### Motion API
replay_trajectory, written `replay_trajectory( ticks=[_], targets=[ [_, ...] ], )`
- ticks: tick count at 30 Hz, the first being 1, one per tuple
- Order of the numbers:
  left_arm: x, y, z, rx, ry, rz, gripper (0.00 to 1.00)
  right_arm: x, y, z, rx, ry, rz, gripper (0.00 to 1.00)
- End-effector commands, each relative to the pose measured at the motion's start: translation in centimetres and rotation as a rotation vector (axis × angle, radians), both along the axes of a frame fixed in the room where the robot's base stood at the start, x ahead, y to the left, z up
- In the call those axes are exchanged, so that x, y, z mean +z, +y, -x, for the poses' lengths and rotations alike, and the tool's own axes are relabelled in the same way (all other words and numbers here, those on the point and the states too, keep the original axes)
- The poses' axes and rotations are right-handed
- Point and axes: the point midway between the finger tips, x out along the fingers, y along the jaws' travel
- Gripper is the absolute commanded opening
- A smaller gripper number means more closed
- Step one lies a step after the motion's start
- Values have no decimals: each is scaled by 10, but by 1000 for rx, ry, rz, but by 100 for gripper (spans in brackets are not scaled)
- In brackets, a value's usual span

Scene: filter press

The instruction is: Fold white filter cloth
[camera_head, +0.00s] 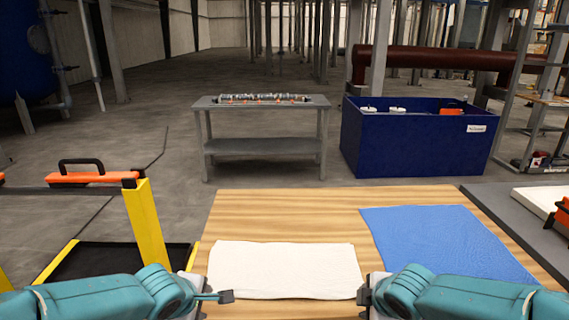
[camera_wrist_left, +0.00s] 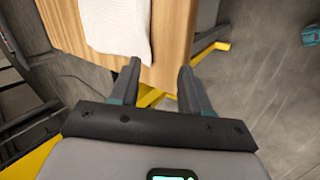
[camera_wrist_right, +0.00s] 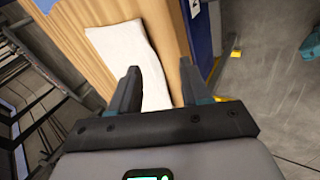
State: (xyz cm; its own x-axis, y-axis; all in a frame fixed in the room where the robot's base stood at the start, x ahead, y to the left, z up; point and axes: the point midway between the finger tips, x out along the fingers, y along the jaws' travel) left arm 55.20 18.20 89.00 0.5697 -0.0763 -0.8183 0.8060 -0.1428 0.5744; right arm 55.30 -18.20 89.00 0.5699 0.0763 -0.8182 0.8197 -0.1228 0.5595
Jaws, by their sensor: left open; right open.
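The white filter cloth (camera_head: 285,268) lies flat on the wooden table as a wide rectangle near its front edge. It also shows in the left wrist view (camera_wrist_left: 115,25) and in the right wrist view (camera_wrist_right: 130,55). My left gripper (camera_head: 226,296) is open and empty at the cloth's front left corner; in the left wrist view its fingers (camera_wrist_left: 160,75) stand beside the cloth's edge. My right gripper (camera_head: 364,292) is near the cloth's front right corner; in the right wrist view its open fingers (camera_wrist_right: 162,85) are around part of the table and cloth edge, with nothing clearly held.
A blue cloth (camera_head: 440,240) lies on the right of the wooden table (camera_head: 290,205). A yellow-framed cart (camera_head: 147,222) stands at the left. A grey bench (camera_head: 262,146) and a dark blue bin (camera_head: 415,145) stand behind. A white slab (camera_head: 540,200) lies at the right.

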Motion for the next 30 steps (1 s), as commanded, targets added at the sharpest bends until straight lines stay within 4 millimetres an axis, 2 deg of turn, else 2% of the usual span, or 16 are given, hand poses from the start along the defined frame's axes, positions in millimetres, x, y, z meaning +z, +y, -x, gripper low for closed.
replay_trajectory(
  ticks=[1, 3, 6, 9, 13, 18, 21, 24, 30],
  targets=[
    [-28, -9, 13, -93, 59, -12, 47, -28, 9, 13, -46, 73, -78, 47],
    [-66, -24, 34, -248, 119, -27, 47, -66, 24, 34, -148, 177, -207, 47],
    [-115, -41, 70, -459, 174, -35, 47, -115, 41, 70, -333, 325, -379, 47],
    [-156, -54, 112, -656, 203, -43, 47, -156, 54, 112, -559, 469, -525, 47],
    [-197, -63, 171, -882, 217, -68, 47, -197, 64, 171, -904, 631, -659, 47],
    [-226, -65, 233, -1099, 226, -124, 47, -226, 65, 233, -1290, 744, -724, 47],
    [-233, -63, 254, -1176, 231, -151, 47, -233, 63, 254, -1425, 766, -729, 47],
    [-236, -62, 264, -1216, 232, -166, 47, -236, 62, 264, -1487, 772, -729, 47],
    [-237, -62, 265, -1227, 229, -172, 47, -237, 62, 265, -1497, 771, -730, 47]
  ],
)
